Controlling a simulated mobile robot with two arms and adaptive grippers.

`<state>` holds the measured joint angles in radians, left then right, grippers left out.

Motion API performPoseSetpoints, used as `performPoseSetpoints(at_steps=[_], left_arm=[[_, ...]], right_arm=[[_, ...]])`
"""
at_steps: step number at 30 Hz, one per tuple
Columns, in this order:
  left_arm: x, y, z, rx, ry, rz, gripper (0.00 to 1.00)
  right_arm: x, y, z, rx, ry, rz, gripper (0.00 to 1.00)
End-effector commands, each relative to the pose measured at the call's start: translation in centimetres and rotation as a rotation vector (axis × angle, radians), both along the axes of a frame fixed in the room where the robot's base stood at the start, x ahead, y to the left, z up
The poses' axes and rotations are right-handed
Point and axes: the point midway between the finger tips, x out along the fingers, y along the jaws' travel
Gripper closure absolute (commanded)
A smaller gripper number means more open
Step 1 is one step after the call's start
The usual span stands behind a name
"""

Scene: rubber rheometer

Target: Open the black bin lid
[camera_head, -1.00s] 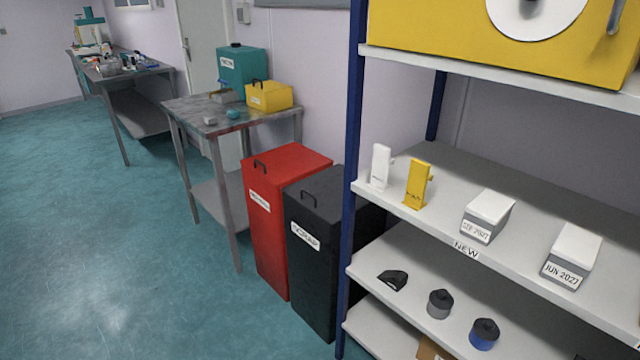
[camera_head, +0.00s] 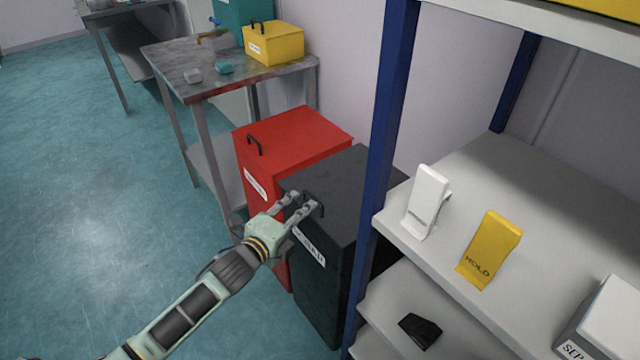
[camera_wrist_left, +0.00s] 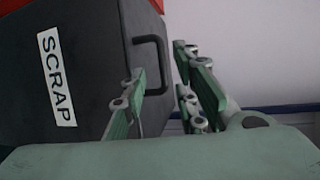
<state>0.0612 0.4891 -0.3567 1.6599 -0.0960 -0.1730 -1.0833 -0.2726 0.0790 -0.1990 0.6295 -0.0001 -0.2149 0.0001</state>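The black bin (camera_head: 335,235) stands between the red bin and the shelf rack, its lid (camera_head: 345,172) closed. In the left wrist view the black bin (camera_wrist_left: 85,90) carries a white label reading SCRAP. Its black loop handle (camera_wrist_left: 163,50) sits on the lid near the front edge. My left gripper (camera_head: 302,203) reaches in from the lower left over the front of the lid. Its fingers (camera_wrist_left: 165,85) are apart, with the handle roughly between them in the wrist view; contact cannot be told. The fingers partly hide the handle in the head view. My right gripper is not in view.
The red bin (camera_head: 292,140) stands close on the left, with its own handle. The blue rack post (camera_head: 382,160) and shelf (camera_head: 560,180) are close on the right. A metal table (camera_head: 175,65) stands behind. The floor in front is open.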

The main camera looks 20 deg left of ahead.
Motion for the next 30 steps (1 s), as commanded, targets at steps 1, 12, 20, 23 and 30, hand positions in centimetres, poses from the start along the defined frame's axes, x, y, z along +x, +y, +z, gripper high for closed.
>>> performPoseSetpoints(at_steps=[1, 12, 20, 23, 30], left_arm=[[0.5, -0.2, 0.0, -0.001, -0.001, 0.0, 0.73], [5.6, -1.4, -1.0, -0.003, 0.002, 0.003, 0.73], [7.0, -1.8, -1.3, -0.003, 0.002, 0.002, 0.73], [7.1, -1.9, -1.3, -0.003, 0.002, 0.002, 0.73], [7.0, -1.8, -1.4, -0.004, 0.002, 0.002, 0.8]], right_arm=[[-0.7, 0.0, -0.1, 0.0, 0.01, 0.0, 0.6], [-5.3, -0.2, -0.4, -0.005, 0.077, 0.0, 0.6], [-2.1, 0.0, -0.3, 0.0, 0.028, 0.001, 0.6], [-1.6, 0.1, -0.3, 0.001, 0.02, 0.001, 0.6], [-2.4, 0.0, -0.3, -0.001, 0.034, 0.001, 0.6]])
